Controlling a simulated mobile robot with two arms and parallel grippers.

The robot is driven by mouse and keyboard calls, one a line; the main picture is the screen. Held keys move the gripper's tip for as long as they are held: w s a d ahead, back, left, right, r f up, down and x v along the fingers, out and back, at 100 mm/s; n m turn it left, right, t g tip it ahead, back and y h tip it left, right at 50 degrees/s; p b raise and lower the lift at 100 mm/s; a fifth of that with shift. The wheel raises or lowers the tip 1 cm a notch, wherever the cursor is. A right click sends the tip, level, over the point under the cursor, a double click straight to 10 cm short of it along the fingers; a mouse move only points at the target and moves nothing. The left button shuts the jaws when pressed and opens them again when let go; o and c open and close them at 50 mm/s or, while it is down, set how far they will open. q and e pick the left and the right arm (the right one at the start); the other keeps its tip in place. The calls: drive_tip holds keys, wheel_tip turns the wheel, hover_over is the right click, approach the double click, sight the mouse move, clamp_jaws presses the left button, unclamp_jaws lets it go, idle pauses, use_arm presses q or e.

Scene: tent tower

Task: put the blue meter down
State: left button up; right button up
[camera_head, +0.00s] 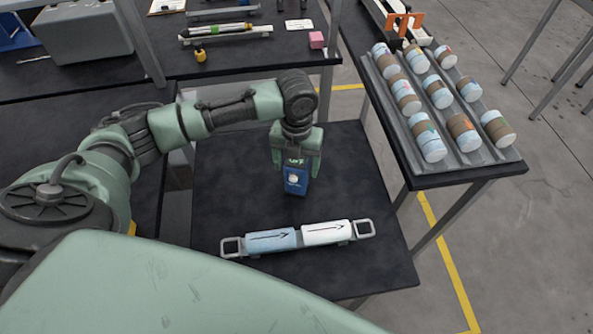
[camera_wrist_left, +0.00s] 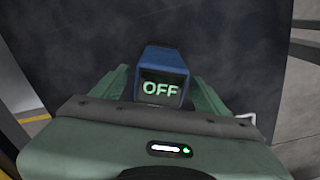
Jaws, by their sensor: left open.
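The blue meter (camera_head: 295,181) is at the black table (camera_head: 230,180) in the middle of the head view, between the fingers of my left gripper (camera_head: 296,168). It stands roughly upright, and its lower end looks at or very near the tabletop. In the left wrist view the blue meter (camera_wrist_left: 162,72) shows a screen reading "OFF", with a green finger of my left gripper (camera_wrist_left: 160,95) on each side. The fingers are open around it. My right gripper is not in view.
A rack with a light blue cylinder (camera_head: 270,239) and a white cylinder (camera_head: 326,232) lies in front of the meter. A tray (camera_head: 472,157) of several banded cylinders is on the right table. A pink cube (camera_head: 316,40) sits on the back table.

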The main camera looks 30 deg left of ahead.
use_arm(q)
wheel_tip(320, 180, up, 9)
drive_tip(key=shift+b, duration=0.55)
